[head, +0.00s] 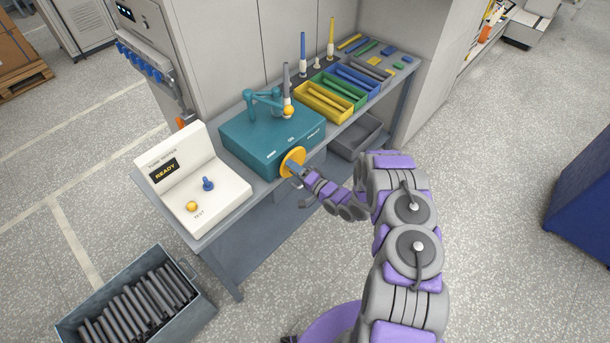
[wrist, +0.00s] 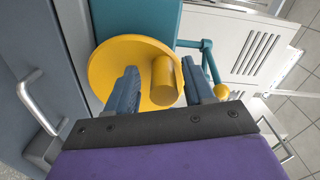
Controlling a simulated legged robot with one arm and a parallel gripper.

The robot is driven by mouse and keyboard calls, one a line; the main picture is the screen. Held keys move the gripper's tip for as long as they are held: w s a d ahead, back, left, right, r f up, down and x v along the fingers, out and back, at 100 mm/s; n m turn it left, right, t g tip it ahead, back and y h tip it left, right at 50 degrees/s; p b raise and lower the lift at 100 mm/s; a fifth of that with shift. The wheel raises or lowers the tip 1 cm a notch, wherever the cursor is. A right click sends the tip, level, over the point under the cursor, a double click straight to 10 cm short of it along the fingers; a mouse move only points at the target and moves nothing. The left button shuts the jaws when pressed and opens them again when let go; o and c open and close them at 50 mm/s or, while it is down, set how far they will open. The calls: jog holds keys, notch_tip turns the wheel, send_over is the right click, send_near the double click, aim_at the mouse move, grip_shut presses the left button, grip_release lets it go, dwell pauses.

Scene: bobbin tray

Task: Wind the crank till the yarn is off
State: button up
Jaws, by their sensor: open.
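The crank is a yellow disc (head: 291,162) on the front side of a teal winder box (head: 262,145) on the bench. In the wrist view the disc (wrist: 112,62) faces me, with a yellow cylindrical handle (wrist: 163,76) standing out from it. My gripper (wrist: 168,85) is open, with one dark finger on each side of the handle; I cannot tell whether either finger touches it. In the head view my gripper (head: 298,172) is at the disc and hides part of it. A grey bobbin (head: 287,88) stands upright on the winder beside a teal arm; any yarn is too small to make out.
A white test stand (head: 161,168) reading READY is left of the winder. Yellow, green and blue trays (head: 307,108) of rods stand to the right. A grey bin (head: 196,318) of dark rods is on the floor at lower left. Open floor lies in front of the bench.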

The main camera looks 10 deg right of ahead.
jog(key=v, duration=1.7)
jog(key=shift+d, duration=0.15)
